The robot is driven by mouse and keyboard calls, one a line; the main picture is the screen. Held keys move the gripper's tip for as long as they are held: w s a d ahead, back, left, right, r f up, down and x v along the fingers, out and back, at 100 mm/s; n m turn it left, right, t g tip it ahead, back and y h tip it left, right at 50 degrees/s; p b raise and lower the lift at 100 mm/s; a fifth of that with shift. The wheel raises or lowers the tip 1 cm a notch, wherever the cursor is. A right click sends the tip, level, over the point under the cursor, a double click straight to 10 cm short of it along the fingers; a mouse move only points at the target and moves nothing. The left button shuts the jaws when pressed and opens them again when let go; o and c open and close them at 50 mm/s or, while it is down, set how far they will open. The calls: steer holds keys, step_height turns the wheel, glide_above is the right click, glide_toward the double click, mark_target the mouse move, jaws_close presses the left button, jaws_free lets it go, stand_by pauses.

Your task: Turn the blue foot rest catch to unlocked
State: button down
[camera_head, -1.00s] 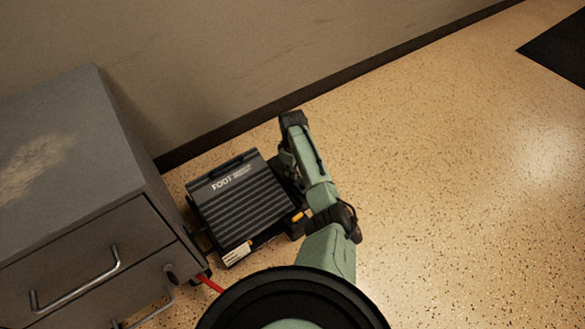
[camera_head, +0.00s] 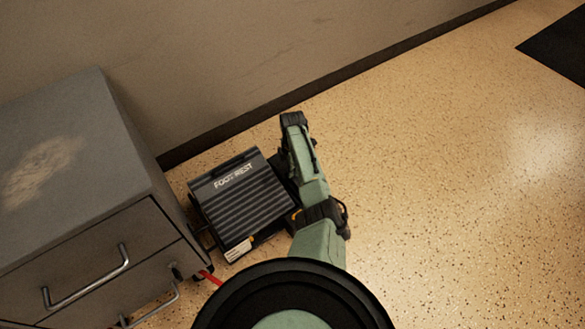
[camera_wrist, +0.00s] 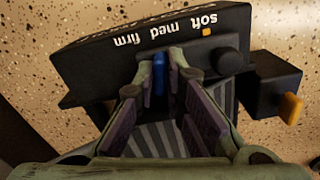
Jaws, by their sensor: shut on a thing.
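The foot rest (camera_head: 240,200) is a dark ribbed pedal unit lettered "FOOT REST", on the floor beside a grey cabinet. Its blue catch (camera_wrist: 158,76) shows in the wrist view as a small upright blue piece between my fingertips. My gripper (camera_wrist: 162,72) is shut on the catch, with a finger on each side. In the head view my arm reaches down along the right side of the foot rest and hides the catch. The fingers cover part of the catch, and I cannot read its lock position.
In the wrist view, a black panel (camera_wrist: 110,62) reads "soft med firm" upside down, with a round black knob (camera_wrist: 229,62) near my right finger. An orange-tipped part (camera_wrist: 291,108) sticks out at right. The grey cabinet (camera_head: 75,150) stands left; floor (camera_head: 430,200) to the right is clear.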

steer(key=shift+s+a+n, duration=0.1)
steer(key=shift+a+n, duration=0.05)
steer(key=shift+n, duration=1.15)
steer(key=c, duration=1.9)
jaws_free()
steer(key=shift+r, duration=0.1)
steer(key=shift+r, duration=0.3)
step_height(320, 180, up, 11)
steer(key=shift+r, duration=0.15)
